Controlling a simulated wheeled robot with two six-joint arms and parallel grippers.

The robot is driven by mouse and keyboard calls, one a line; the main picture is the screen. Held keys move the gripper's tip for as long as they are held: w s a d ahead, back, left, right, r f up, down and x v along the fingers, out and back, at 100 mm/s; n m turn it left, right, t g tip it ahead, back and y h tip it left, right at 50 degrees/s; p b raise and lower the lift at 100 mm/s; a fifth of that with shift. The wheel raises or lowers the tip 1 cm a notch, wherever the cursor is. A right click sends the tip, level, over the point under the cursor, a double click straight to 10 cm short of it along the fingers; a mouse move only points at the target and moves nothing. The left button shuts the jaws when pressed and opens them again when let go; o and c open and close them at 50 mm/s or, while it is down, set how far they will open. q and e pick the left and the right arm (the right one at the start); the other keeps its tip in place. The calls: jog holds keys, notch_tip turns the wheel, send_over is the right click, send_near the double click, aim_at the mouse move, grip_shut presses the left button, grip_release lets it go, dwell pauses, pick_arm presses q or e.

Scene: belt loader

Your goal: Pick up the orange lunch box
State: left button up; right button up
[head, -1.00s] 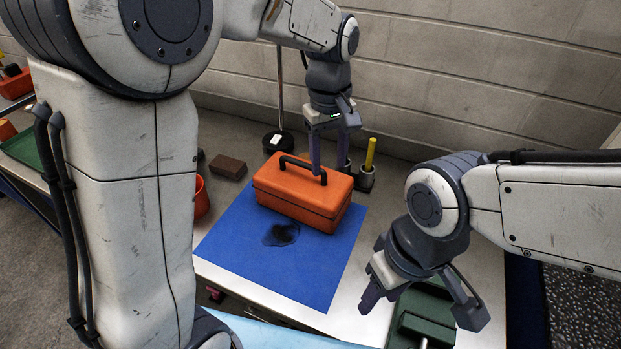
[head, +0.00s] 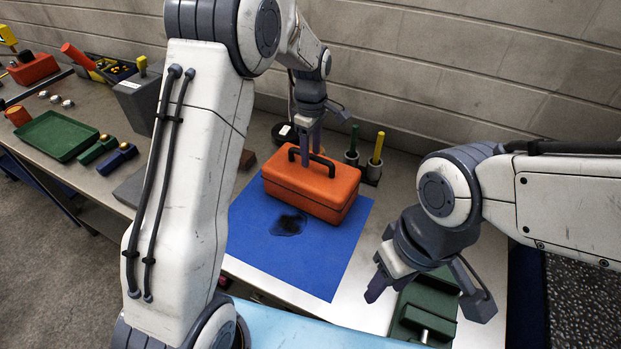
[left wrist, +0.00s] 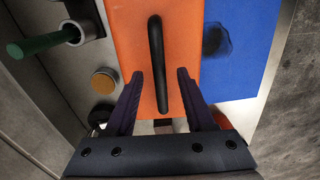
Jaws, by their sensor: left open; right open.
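The orange lunch box (head: 311,187) stands upright on the blue mat (head: 265,259), with a dark arched handle (head: 313,158) on top. My left gripper (head: 310,158) points down at the handle from above. In the left wrist view my left gripper (left wrist: 160,95) is open, its fingers on either side of the near end of the handle (left wrist: 158,65), over the orange lid (left wrist: 190,50). My right gripper (head: 422,297) is open and empty above the green vise-like block (head: 426,307) at the front right.
Holders with a green stick (head: 354,138) and a yellow stick (head: 378,147) stand behind the box. A dark stain (head: 289,222) marks the mat. A green tray (head: 53,136) and several tools lie on the left bench. A wall closes the back.

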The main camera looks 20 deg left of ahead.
pick_arm(q)
notch_tip(320, 180, down, 2)
jog(key=shift+f, duration=0.1)
grip_shut()
dwell(1.5)
